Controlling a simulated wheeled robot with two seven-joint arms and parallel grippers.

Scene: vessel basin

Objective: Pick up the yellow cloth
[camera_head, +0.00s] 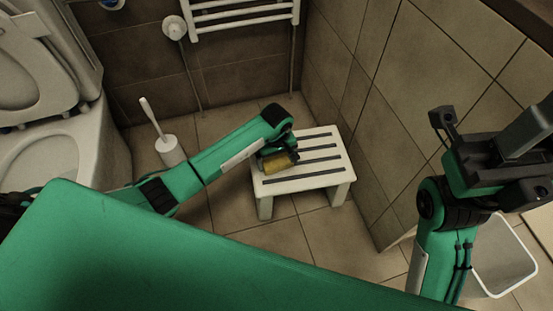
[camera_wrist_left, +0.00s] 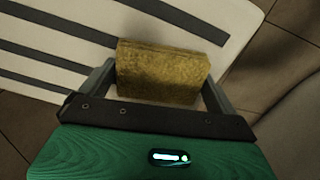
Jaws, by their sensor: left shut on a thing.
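The yellow cloth (camera_head: 276,163) is a small, thick, yellow-brown block at the left end of the white slatted stool (camera_head: 325,175). My left gripper (camera_head: 288,156) reaches over the stool and is shut on the cloth. In the left wrist view the cloth (camera_wrist_left: 162,72) sits between the two fingers of my left gripper (camera_wrist_left: 160,85), with the stool's slats (camera_wrist_left: 75,40) behind it. I cannot tell whether the cloth still touches the stool. My right gripper (camera_head: 442,125) is raised at the right, away from the stool, with its fingers apart and nothing visible between them.
A toilet (camera_head: 60,150) stands at the left, with a white brush holder (camera_head: 170,151) beside it. A tiled wall (camera_head: 400,90) rises close to the stool's right. A white bin (camera_head: 502,262) is at lower right. Floor in front of the stool is clear.

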